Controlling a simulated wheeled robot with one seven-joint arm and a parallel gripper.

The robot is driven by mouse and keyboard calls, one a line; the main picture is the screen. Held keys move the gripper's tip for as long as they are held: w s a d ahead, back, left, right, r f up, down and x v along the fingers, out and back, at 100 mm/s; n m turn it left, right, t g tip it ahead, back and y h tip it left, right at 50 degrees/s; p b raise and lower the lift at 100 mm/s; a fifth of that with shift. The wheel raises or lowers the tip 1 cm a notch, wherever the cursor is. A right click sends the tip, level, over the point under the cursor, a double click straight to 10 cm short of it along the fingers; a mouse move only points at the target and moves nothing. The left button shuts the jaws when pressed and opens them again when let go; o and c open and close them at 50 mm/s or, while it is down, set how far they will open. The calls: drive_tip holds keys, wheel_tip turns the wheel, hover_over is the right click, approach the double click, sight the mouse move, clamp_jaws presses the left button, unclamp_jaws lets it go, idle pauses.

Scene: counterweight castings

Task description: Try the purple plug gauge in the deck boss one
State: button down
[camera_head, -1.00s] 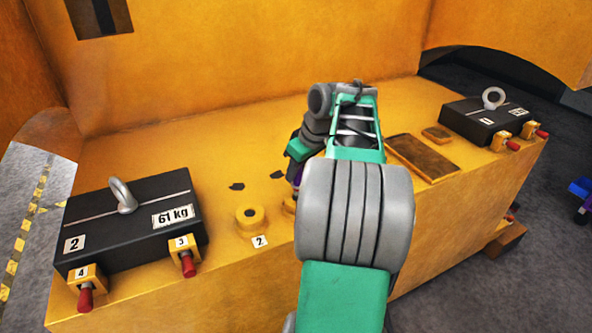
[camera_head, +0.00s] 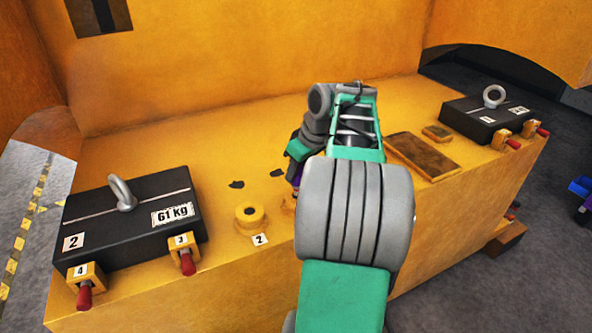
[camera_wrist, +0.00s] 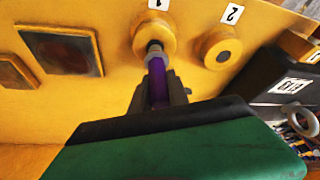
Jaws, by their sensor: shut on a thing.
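My gripper (camera_wrist: 159,95) is shut on the purple plug gauge (camera_wrist: 156,76) in the wrist view. The gauge's dark tip meets the middle of deck boss one (camera_wrist: 140,38), a round yellow boss beside a label reading 1. Whether the tip is inside the bore or only at its mouth I cannot tell. In the head view my arm hides most of the gripper, and only a little of boss one (camera_head: 288,203) shows beside it. Deck boss two (camera_wrist: 219,47), with an open dark bore, stands beside it; it also shows in the head view (camera_head: 250,217).
A black 61 kg casting (camera_head: 135,222) with a lifting eye and red-handled pins sits at the left. Another black casting (camera_head: 480,122) sits at the far right. A recessed plate (camera_head: 424,157) lies right of my arm.

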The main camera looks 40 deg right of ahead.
sight(295, 184)
drive_tip(key=shift+f+b, duration=0.95)
drive_tip(key=shift+f, duration=0.3)
idle(0.5)
drive_tip(key=c, duration=1.2)
unclamp_jaws()
